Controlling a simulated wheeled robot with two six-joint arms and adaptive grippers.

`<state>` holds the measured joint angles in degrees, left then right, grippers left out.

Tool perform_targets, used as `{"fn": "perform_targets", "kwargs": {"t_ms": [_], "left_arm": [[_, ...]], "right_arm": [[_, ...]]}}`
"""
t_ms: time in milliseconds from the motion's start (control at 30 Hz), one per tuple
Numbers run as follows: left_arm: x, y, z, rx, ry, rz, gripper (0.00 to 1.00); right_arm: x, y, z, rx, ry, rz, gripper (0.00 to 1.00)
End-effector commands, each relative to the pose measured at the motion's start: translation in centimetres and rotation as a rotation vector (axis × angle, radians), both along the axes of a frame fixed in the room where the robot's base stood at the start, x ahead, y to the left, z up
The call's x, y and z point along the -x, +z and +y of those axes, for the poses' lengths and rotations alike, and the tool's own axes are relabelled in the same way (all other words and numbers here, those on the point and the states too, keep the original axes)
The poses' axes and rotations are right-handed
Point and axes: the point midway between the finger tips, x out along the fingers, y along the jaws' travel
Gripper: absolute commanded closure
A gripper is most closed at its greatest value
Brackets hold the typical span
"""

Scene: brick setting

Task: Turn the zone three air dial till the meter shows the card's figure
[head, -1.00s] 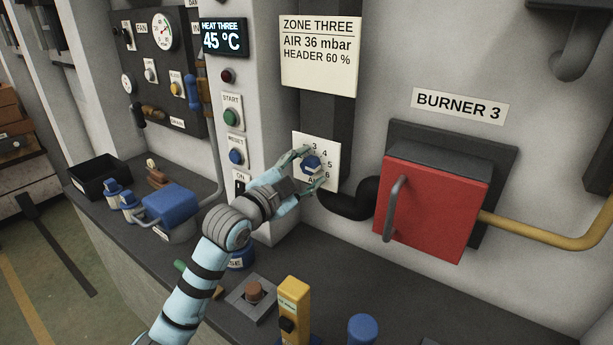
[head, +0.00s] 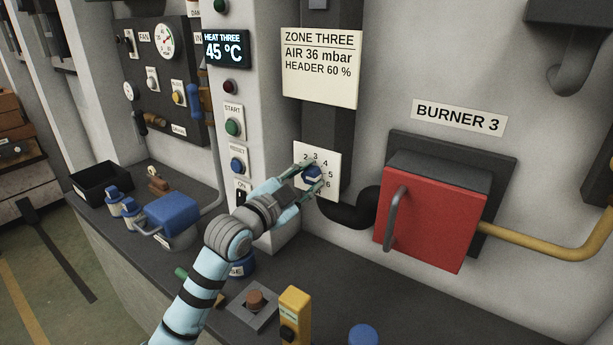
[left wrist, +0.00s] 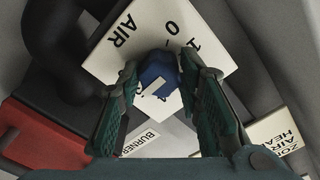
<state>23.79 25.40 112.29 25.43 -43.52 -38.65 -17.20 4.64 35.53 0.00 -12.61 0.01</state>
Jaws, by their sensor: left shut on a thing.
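The blue air dial (head: 313,173) sits on a white plate (head: 331,152) with numbers around it, left of the red burner door. My left gripper (head: 311,174) reaches it from the left, with a finger on either side, shut on it. In the left wrist view the dial (left wrist: 158,76) shows between the two fingers, with a pale pointer mark; part of the plate (left wrist: 120,50) reads AIR. The fingers cover part of the scale. The card (head: 320,90) above reads ZONE THREE, AIR 36 mbar, HEADER 60 %. I see no meter marked in mbar clearly. My right gripper is out of view.
A display (head: 226,49) reads HEAT THREE 45 °C. START and RESET buttons run down the pillar left of the dial. The red burner door (head: 440,215) with its handle is on the right. A yellow post (head: 293,315) and a brown-topped button stand on the bench below my arm.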

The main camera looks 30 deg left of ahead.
Motion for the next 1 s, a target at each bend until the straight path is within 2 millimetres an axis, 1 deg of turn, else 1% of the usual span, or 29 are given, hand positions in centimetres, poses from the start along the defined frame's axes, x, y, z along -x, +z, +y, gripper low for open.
{"fn": "perform_targets", "kwargs": {"t_ms": [33, 267, 600, 800, 1000], "left_arm": [[0.0, 0.2, 0.0, 0.024, 0.0, 0.009, 0.96], [0.0, 0.4, 0.0, 0.199, 0.0, 0.034, 0.96], [0.0, 0.4, 0.0, 0.518, 0.001, 0.079, 0.96], [0.0, 0.4, 0.0, 0.705, 0.002, 0.104, 0.96], [0.0, 0.3, -0.1, 0.88, 0.001, 0.127, 0.96]], "right_arm": [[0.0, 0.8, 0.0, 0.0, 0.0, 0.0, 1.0], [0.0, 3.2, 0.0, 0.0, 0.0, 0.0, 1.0], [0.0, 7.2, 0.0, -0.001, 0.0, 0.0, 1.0], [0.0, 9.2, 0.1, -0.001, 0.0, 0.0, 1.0], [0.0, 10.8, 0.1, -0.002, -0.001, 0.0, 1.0]]}}
